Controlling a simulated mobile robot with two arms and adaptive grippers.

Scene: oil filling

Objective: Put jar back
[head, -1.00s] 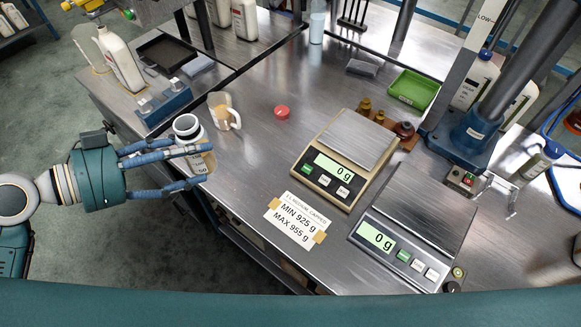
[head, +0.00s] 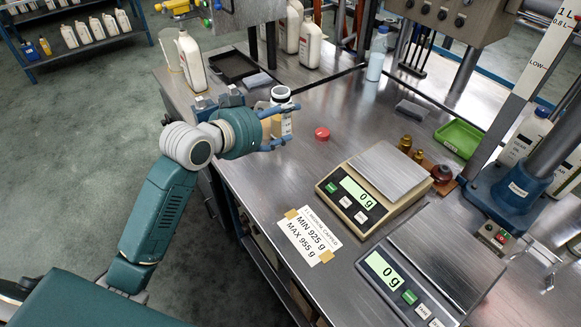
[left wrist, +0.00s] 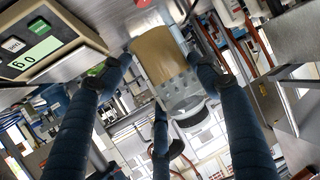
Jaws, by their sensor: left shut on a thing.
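I cannot tell whether the jar touches the table. My right gripper is not in view.
A red cap (head: 322,133) lies right of the jar. Two scales, tan (head: 350,196) and grey (head: 405,280), both read 0 g. A weight-limit card (head: 310,236), green tray (head: 459,138), black tray (head: 233,66) and white bottles (head: 191,60) are around. The table between cap and card is clear.

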